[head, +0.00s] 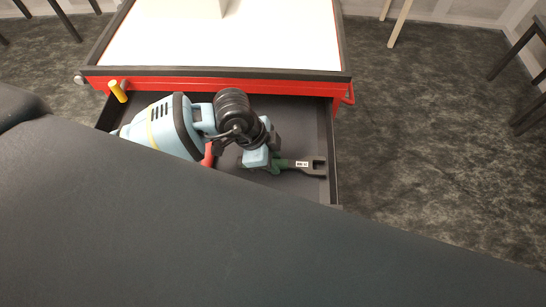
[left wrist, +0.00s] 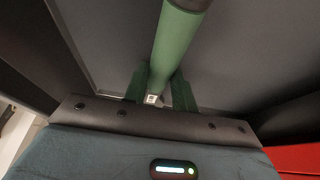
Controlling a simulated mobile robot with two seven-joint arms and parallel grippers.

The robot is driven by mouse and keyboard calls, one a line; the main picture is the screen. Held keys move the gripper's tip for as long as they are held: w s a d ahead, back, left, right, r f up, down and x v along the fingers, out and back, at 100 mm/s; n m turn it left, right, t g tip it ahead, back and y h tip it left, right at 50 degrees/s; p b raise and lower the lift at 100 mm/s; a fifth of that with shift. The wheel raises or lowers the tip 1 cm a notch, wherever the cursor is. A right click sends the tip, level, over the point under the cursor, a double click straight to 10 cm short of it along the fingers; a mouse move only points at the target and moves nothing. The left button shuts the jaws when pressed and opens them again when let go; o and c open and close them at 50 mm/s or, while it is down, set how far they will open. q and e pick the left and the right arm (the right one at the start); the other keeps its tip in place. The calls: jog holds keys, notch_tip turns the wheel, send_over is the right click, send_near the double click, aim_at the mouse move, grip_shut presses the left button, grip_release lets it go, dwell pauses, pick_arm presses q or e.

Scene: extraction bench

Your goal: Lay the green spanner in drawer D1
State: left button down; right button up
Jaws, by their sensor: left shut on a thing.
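The green spanner (head: 316,168) has a dark open-jaw end and a small white label; in the head view it lies nearly level, jaw end to the right. My left gripper (head: 279,163) is shut on its green handle, and the left wrist view shows the handle (left wrist: 177,45) between the two green fingers (left wrist: 158,88). The spanner is over or within the open, dark-lined drawer (head: 325,135) of the red cart. I cannot tell whether it touches the drawer floor. My left arm hides the drawer's left part. My right gripper is not in view.
The cart has a white top (head: 270,40) with a dark edge and a pale object (head: 190,6) at its back. A yellow-handled item (head: 117,91) sticks out at its left corner. Grey floor (head: 420,130) is clear to the right; chair legs stand beyond.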

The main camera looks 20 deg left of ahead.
pick_arm(q)
jog(key=c, duration=1.1)
grip_release()
jog(key=shift+f, duration=0.1)
jog(key=shift+c, duration=0.2)
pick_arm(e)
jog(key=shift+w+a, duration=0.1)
pick_arm(q)
jog(key=p+v, duration=0.1)
jog(key=v, duration=1.1)
jog(key=shift+p, duration=0.3)
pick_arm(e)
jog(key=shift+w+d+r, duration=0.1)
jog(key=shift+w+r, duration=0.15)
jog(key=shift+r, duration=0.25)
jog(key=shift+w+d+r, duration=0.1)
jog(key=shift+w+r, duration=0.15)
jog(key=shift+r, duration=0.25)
